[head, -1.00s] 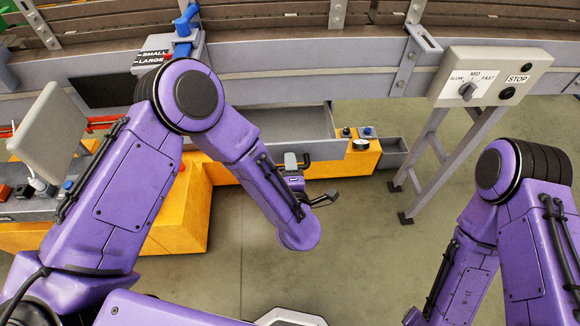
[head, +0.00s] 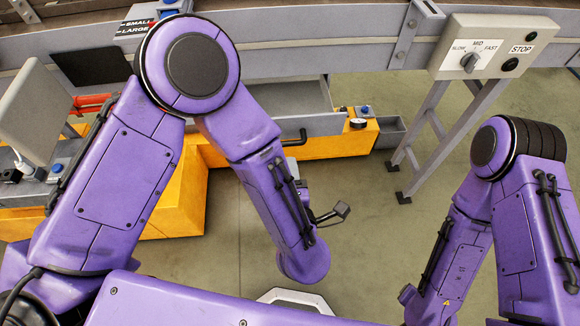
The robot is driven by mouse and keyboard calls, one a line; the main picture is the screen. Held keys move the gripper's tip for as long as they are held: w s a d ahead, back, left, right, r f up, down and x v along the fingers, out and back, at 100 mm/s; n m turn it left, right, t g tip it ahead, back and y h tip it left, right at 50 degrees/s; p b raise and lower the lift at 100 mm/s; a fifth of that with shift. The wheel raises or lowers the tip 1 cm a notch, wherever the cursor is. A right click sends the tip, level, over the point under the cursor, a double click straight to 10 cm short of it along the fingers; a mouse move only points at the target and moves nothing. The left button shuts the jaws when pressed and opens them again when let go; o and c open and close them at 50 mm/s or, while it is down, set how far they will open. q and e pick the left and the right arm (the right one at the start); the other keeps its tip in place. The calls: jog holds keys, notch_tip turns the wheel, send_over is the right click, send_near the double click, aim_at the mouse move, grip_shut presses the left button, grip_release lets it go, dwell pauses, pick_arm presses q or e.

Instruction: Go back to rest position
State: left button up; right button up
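My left arm comes in from the left, and its forearm hangs down over the floor in the middle. My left gripper (head: 331,213) shows only in part behind the forearm. One dark finger sticks out to the right, and the rest is hidden, so its opening cannot be judged. It is over bare floor, below and apart from the black handle (head: 296,138) on the orange-based unit. Nothing is seen held in it. My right arm is bent at the right side, and its gripper is out of view.
An orange-based unit (head: 340,143) with a grey open-topped bin stands behind the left forearm. A grey conveyor frame (head: 300,55) runs across the back. A control box with a knob and STOP label (head: 494,46) stands on legs at right. The floor (head: 370,245) between my arms is clear.

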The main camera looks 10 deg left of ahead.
pick_arm(q)
jog(key=shift+d, duration=0.1)
dwell(0.3)
jog(key=s+a+f+m+g+h, duration=0.1)
jog(key=a+f+m+g+h, duration=0.15)
jog(key=f+m, duration=0.4)
jog(key=s+a+f+m+g+h, duration=0.1)
jog(key=a+f+m+g+h, duration=0.15)
jog(key=f+m, duration=0.4)
jog(key=s+a+f+g+y, duration=0.2)
jog(key=s+a+f, duration=0.3)
jog(key=s+a, duration=0.3)
jog(key=s+a+f+m+g+y+b, duration=0.1)
jog(key=s+a+f+g, duration=0.3)
jog(key=a, duration=0.7)
jog(key=s+f+y, duration=0.1)
jog(key=s+f, duration=0.1)
jog(key=s, duration=0.2)
jog(key=shift+a+f+g, duration=0.2)
jog(key=shift+g, duration=0.2)
